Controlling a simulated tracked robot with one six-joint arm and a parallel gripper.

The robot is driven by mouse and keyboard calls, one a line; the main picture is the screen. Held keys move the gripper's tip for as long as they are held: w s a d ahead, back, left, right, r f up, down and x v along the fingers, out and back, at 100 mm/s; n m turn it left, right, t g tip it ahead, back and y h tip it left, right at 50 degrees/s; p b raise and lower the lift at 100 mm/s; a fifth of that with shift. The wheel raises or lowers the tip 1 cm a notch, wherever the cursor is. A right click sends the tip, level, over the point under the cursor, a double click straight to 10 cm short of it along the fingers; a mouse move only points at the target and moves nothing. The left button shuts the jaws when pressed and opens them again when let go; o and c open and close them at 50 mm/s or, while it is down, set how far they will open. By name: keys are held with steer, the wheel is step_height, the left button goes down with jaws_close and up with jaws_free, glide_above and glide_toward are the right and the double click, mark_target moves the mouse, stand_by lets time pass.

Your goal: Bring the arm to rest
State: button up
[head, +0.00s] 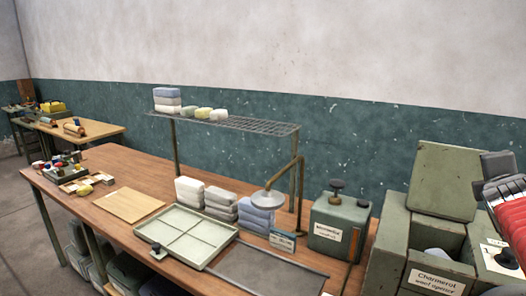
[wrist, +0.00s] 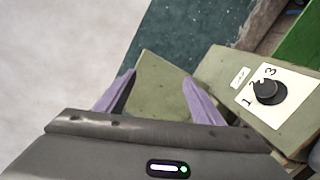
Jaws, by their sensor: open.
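My gripper (wrist: 156,92) is open in the wrist view, its two purple fingers apart with nothing between them. Behind the fingers is the raised green lid (wrist: 160,85) of the wool opener machine. In the head view part of my arm (head: 510,205) shows at the right edge, beside the green machine labelled "Charmerol wool opener" (head: 436,283). The fingers cannot be made out clearly there.
A black dial (wrist: 269,92) numbered 1 to 3 sits on the machine, right of my gripper. A wooden table (head: 110,160) carries a divided tray (head: 180,235), fibre stacks (head: 189,190), a lamp (head: 269,198) and a green box (head: 340,225). A wire rack (head: 240,122) stands above it.

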steer(key=s+a+f+m+g+y, duration=0.2)
steer(key=a+f, duration=0.5)
steer(key=a, duration=0.5)
steer(key=s+a+f+m+g+y, duration=0.2)
steer(key=s+a+f+m+y, duration=0.2)
steer(key=s+a+f+m, duration=0.3)
steer(key=s+a+f+m+g+y, duration=0.2)
steer(key=a+f, duration=0.7)
steer(key=a, duration=0.9)
steer(key=s+m+y, duration=0.2)
steer(key=s+m, duration=0.1)
steer(key=s, duration=0.1)
steer(key=shift+c, duration=0.5)
